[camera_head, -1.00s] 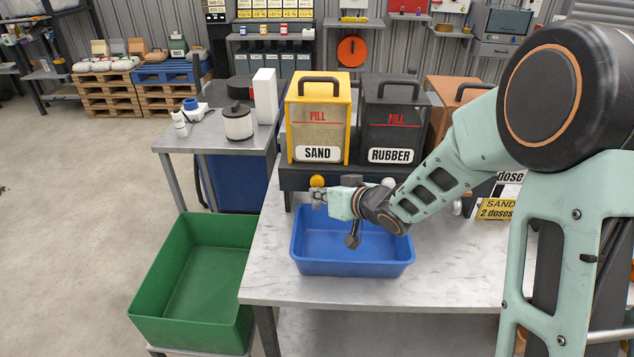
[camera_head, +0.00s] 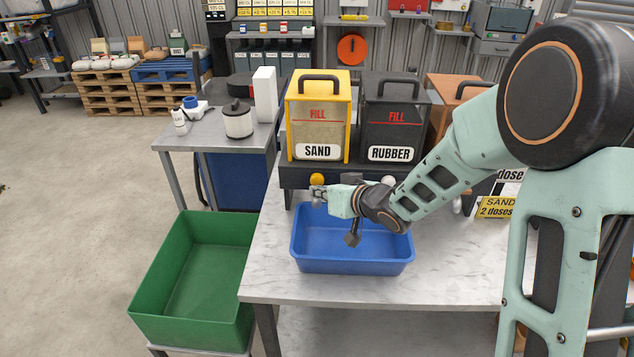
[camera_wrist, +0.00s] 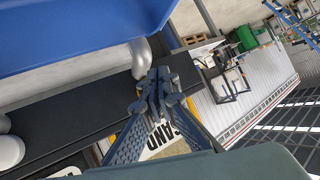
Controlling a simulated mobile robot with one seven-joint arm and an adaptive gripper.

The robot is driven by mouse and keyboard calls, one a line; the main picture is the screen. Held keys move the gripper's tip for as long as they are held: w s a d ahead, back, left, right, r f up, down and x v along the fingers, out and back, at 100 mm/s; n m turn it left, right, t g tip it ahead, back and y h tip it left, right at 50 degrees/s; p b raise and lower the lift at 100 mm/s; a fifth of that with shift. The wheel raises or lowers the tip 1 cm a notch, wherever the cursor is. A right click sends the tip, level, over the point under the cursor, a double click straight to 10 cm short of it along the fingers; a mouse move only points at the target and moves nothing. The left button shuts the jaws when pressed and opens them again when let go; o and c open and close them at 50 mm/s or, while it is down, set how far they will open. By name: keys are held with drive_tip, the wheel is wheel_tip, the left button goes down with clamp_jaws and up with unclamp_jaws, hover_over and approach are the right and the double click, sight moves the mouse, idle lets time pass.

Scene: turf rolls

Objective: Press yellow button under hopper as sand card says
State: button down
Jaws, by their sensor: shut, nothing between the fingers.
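The yellow button (camera_head: 317,179) is on the dark base below the yellow-framed hopper labelled SAND (camera_head: 318,115). My gripper (camera_head: 318,194) is shut and empty, just below and in front of the button in the head view. I cannot tell whether it touches the button. In the wrist view the shut fingers (camera_wrist: 156,88) point over the dark base, and the yellow button is not visible. The SAND label (camera_wrist: 165,142) shows partly behind them. The sand card (camera_head: 496,207) reads "SAND 2 doses" at the right, partly covered by my arm.
A blue tray (camera_head: 350,266) sits below my gripper. A white button (camera_head: 388,181) is under the hopper labelled RUBBER (camera_head: 392,120). A green bin (camera_head: 190,317) stands at the left of the table. The tabletop front (camera_head: 400,287) is clear.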

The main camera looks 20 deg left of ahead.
drive_tip(key=shift+w, duration=0.1)
idle(0.3)
drive_tip(key=shift+w+a, duration=0.1)
drive_tip(key=shift+w, duration=0.25)
drive_tip(key=shift+w+a+p, duration=0.15)
drive_tip(key=shift+w+p, duration=0.35)
drive_tip(key=shift+w, duration=0.1)
idle(1.1)
drive_tip(key=shift+s+d, duration=0.25)
drive_tip(key=shift+s, duration=0.75)
drive_tip(key=shift+s+b, duration=0.1)
drive_tip(key=shift+b, duration=0.2)
drive_tip(key=s, duration=0.2)
drive_tip(key=s+d+b, duration=0.1)
drive_tip(key=s, duration=0.1)
drive_tip(key=shift+s, duration=0.35)
